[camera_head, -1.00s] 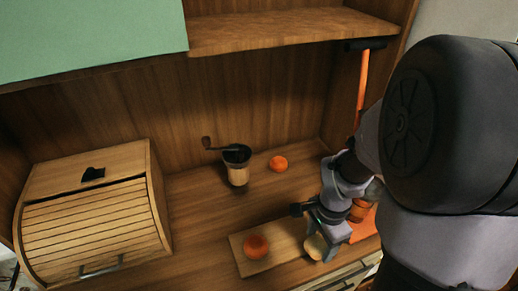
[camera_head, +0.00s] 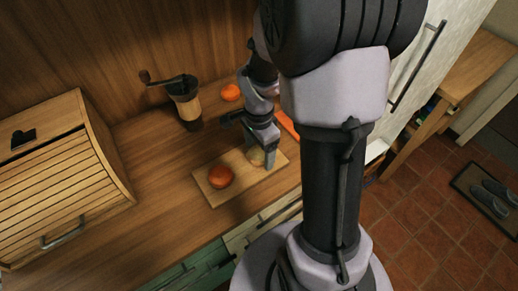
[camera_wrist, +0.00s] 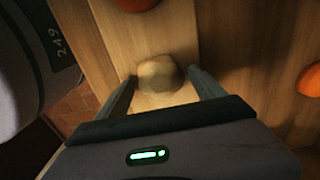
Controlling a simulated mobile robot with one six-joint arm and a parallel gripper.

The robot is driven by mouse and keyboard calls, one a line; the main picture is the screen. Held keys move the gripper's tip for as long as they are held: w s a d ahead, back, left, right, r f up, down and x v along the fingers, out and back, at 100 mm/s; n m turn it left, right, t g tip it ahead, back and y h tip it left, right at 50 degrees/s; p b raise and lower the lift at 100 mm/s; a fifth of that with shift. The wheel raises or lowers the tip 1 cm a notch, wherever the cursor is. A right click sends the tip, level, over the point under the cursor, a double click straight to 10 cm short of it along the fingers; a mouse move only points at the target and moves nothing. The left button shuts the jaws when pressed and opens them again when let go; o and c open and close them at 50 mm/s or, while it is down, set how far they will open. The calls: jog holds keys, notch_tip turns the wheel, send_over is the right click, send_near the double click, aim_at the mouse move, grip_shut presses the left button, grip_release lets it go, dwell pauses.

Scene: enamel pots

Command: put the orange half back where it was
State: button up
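A pale tan, rounded piece (camera_head: 256,157) sits on the right part of the wooden board (camera_head: 215,198). In the wrist view this piece (camera_wrist: 160,73) lies between my fingertips, with a narrow gap at each side; I cannot tell whether it is the orange half. My gripper (camera_head: 263,158) points down over it, and its fingers (camera_wrist: 162,74) are apart. An orange fruit (camera_head: 220,177) sits on the board's left part. Another orange fruit (camera_head: 231,92) stands on the counter behind. I cannot tell whether either is a half.
A coffee grinder (camera_head: 185,100) with a crank stands behind the board. A roll-front bread box (camera_head: 60,180) fills the left. A flat orange thing (camera_head: 288,125) lies right of the board, partly hidden by my arm. Counter left of the board is clear.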

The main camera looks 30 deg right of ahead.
aim_at(259, 149)
notch_tip(259, 149, up, 12)
jog(key=p, duration=0.5)
jog(key=s+a+r+n+t+y, duration=0.2)
jog(key=s+a+r+n+t, duration=0.3)
jog(key=s+a+r+n, duration=0.6)
jog(key=a+r+n, duration=0.2)
jog(key=a, duration=0.1)
jog(key=shift+s+a+r+t, duration=0.2)
jog(key=shift+a+t, duration=0.1)
jog(key=shift+t, duration=0.1)
jog(key=shift+f, duration=0.1)
